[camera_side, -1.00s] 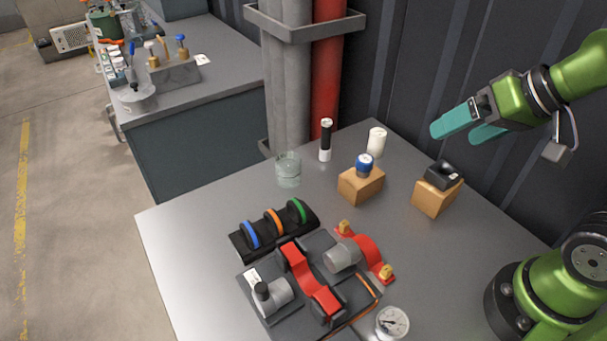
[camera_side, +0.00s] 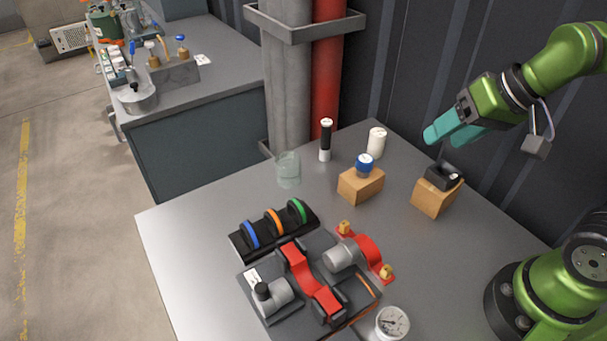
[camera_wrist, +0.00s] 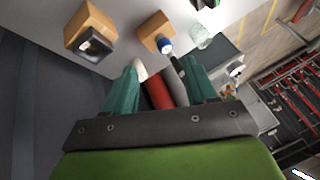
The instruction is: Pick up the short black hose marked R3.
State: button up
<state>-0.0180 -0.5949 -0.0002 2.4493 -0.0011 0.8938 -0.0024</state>
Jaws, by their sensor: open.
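My gripper (camera_side: 445,136) is open and empty, high above the back right of the table. Its two teal fingers also show in the wrist view (camera_wrist: 162,75). I cannot read an R3 mark on anything. A short upright black cylinder with a white lower end (camera_side: 326,138) stands at the table's back edge, left of and beyond my gripper. In the wrist view it shows partly beside a finger (camera_wrist: 178,65). A black rack (camera_side: 241,248) at the front left holds blue, orange and green curved pieces. A black labelled part (camera_side: 441,177) sits on a wooden block below my gripper.
A wooden block with a blue-capped part (camera_side: 364,165), a white cylinder (camera_side: 377,141) and a glass jar (camera_side: 288,170) stand nearby. The red and grey pump assembly (camera_side: 310,280) and a gauge (camera_side: 392,323) fill the front. Pipes (camera_side: 326,70) rise behind the table.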

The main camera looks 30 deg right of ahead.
aim_at(323, 129)
jog(key=w+a+f+n, duration=0.1)
jog(key=w+n, duration=0.2)
jog(key=w, duration=0.8)
jog(key=w+f+n, duration=0.2)
jog(key=w+n, duration=0.1)
jog(key=w, duration=0.8)
jog(key=shift+h, duration=0.4)
jog(key=x, duration=1)
jog(key=shift+w+a+f, duration=0.15)
jog(key=shift+a+f, duration=0.05)
jog(key=shift+d+x, duration=0.15)
jog(key=shift+x, duration=1.4)
jog(key=shift+d+x, duration=0.15)
jog(key=shift+x, duration=1.35)
jog(key=shift+w+r, duration=0.1)
jog(key=shift+w, duration=0.05)
grip_shut()
